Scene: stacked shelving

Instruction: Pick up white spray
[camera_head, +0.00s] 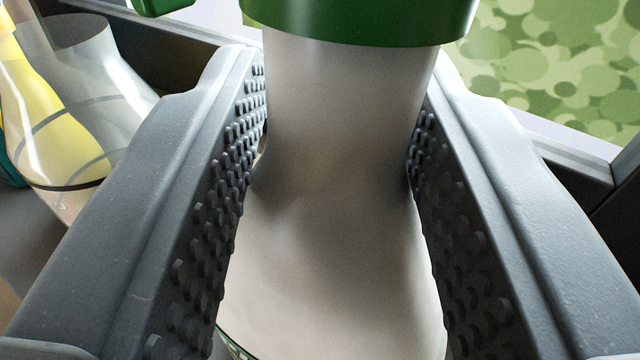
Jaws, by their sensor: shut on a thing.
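The white spray bottle (335,250) fills the middle of the view, upright, with a green collar (360,15) at its top. My gripper (340,115) is shut on its narrow neck, with one dark grey studded finger on each side. The bottle's wider body shows below the neck between the fingers. A dark label edge shows at the lower left of the body. The spray head above the collar is mostly cut off by the top of the frame, and the base is out of view.
A clear bottle with yellow contents (50,130) and a translucent grey bottle (100,75) stand to the left, close to my left finger. A dark grey shelf or bin rim (190,35) runs behind. A green dotted surface (560,60) lies beyond at right.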

